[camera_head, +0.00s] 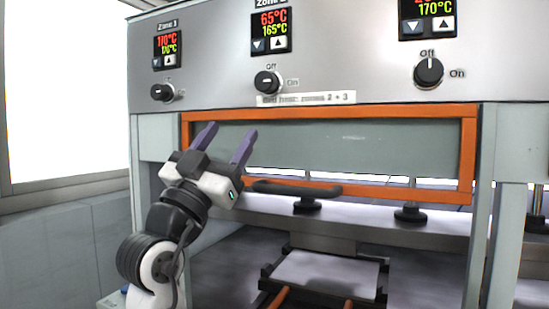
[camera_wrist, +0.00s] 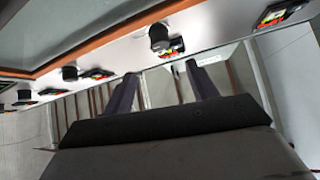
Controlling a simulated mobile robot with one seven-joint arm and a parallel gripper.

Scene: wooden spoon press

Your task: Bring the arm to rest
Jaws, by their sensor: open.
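My gripper (camera_head: 226,141) is raised in front of the left part of the press's orange-framed window. Its two purple fingers point up and are spread apart, with nothing between them. In the wrist view the fingers (camera_wrist: 160,88) also stand apart and empty, toward the underside of the control panel, which looks tilted there. My arm rises from the lower left of the head view and is bent at the elbow.
The press has an orange-framed guard (camera_head: 327,193) with a dark handle (camera_head: 297,188). Above is a grey panel with knobs (camera_head: 428,72) and temperature displays (camera_head: 271,31). Below, a tray with a pale plate (camera_head: 326,273) sits on orange rails. A grey wall is at left.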

